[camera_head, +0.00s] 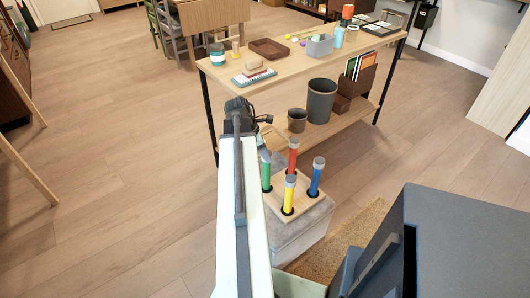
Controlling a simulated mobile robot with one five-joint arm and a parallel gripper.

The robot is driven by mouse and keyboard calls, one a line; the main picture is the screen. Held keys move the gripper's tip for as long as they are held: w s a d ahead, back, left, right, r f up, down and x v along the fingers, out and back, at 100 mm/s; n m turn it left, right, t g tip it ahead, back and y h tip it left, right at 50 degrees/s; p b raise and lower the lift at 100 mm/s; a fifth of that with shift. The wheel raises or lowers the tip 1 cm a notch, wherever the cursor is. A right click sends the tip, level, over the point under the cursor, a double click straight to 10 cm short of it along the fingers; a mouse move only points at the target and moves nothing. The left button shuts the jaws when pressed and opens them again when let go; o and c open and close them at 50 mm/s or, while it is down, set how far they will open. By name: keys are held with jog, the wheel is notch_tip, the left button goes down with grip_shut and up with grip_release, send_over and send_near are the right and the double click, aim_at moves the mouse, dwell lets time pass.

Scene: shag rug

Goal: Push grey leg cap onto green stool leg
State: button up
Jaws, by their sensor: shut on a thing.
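The green stool leg (266,174) stands upright at the left corner of a wooden stool seat (300,213), which lies legs up on a grey block. My gripper (266,146) is right at the top of the green leg, pointing down, partly hidden behind my arm. It is shut on the grey leg cap, which is too small and covered to make out clearly. I cannot tell whether the cap is seated on the leg. The red leg (293,158), blue leg (315,182) and yellow leg (289,198) stand close by, each with a grey cap on top.
A shelf table (300,62) stands just behind, with bins (321,101) on its lower shelf and small items on top. A tan shag rug (345,245) lies to the right of the block (297,240). The wooden floor at left is clear.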

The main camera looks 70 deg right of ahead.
jog(key=shift+f+b, duration=0.5)
jog(key=shift+f, duration=0.05)
jog(key=o, duration=1.4)
jog(key=p+v, duration=0.7)
jog(key=v, duration=0.1)
jog(key=shift+r+p, duration=0.2)
jog(key=shift+p, duration=0.2)
